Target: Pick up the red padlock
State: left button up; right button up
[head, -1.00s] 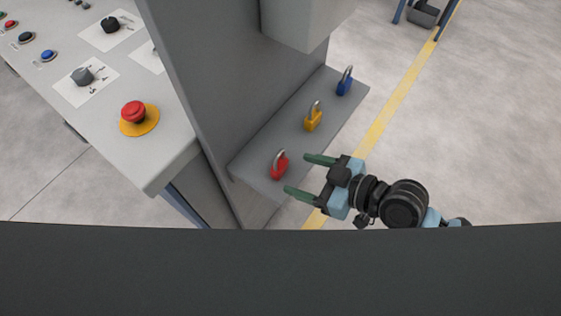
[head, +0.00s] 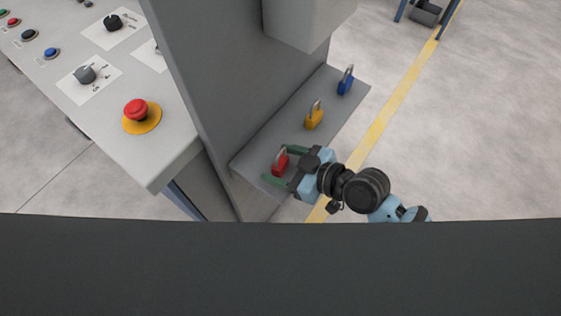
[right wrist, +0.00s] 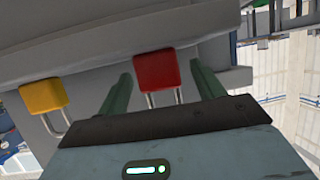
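The red padlock (head: 280,164) stands on a grey shelf (head: 262,146), shackle up, nearest the front of a row. My right gripper (head: 277,165) is open, with its green fingers on either side of the padlock. In the right wrist view the red padlock (right wrist: 157,72) shows between the two open fingers (right wrist: 160,88), with a gap on both sides. It is closer to the right-hand finger in that view. My left gripper is not in view.
A yellow padlock (head: 314,116) and a blue padlock (head: 345,81) stand farther along the shelf. A grey upright panel (head: 205,85) rises along the shelf's left side. A control desk with a red button (head: 136,109) is at left. Open floor lies to the right.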

aim_at(283, 166)
jog(key=c, duration=1.1)
jog(key=shift+r, duration=0.1)
jog(key=shift+r, duration=0.5)
jog(key=shift+s+r, duration=0.25)
jog(key=shift+r, duration=0.4)
jog(key=shift+s+r, duration=0.2)
jog(key=shift+r, duration=0.4)
jog(key=s, duration=0.5)
jog(key=s+r, duration=0.1)
jog(key=s, duration=0.9)
jog(key=shift+s+d+r, duration=0.1)
jog(key=shift+r, duration=0.1)
